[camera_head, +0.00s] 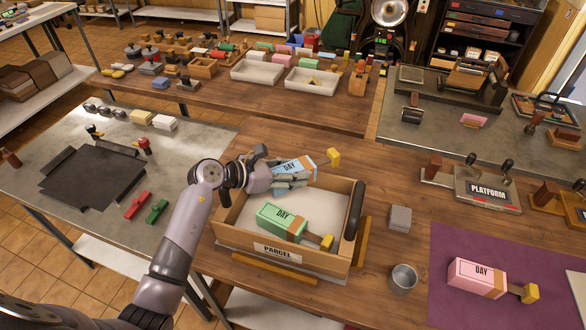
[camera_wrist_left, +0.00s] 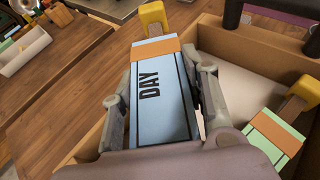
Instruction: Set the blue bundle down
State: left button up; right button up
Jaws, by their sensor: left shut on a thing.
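The blue bundle (camera_head: 290,169), marked DAY, has an orange-brown band and a yellow tag (camera_head: 333,156). My left gripper (camera_head: 293,180) is shut on it over the back part of the wooden PARCEL tray (camera_head: 231,235). In the left wrist view the blue bundle (camera_wrist_left: 160,95) lies between the two fingers (camera_wrist_left: 163,105), its yellow tag pointing away. A green DAY bundle (camera_head: 280,219) with a yellow tag lies in the tray toward the front. I cannot tell whether the blue bundle touches the tray floor. My right gripper is not in view.
A pink DAY bundle (camera_head: 475,277) lies on a purple mat (camera_head: 450,310) at the right. A grey block (camera_head: 400,218) and a metal cup (camera_head: 403,279) stand right of the tray. A dark bar handle (camera_head: 354,210) lies along the tray's right wall. A PLATFORM device (camera_head: 487,193) stands farther right.

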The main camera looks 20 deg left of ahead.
pick_arm(q)
jog(key=shift+f+b, duration=0.3)
jog(key=o, duration=0.9)
jog(key=shift+f, duration=0.1)
jog(key=o, duration=0.4)
jog(key=shift+o, duration=0.2)
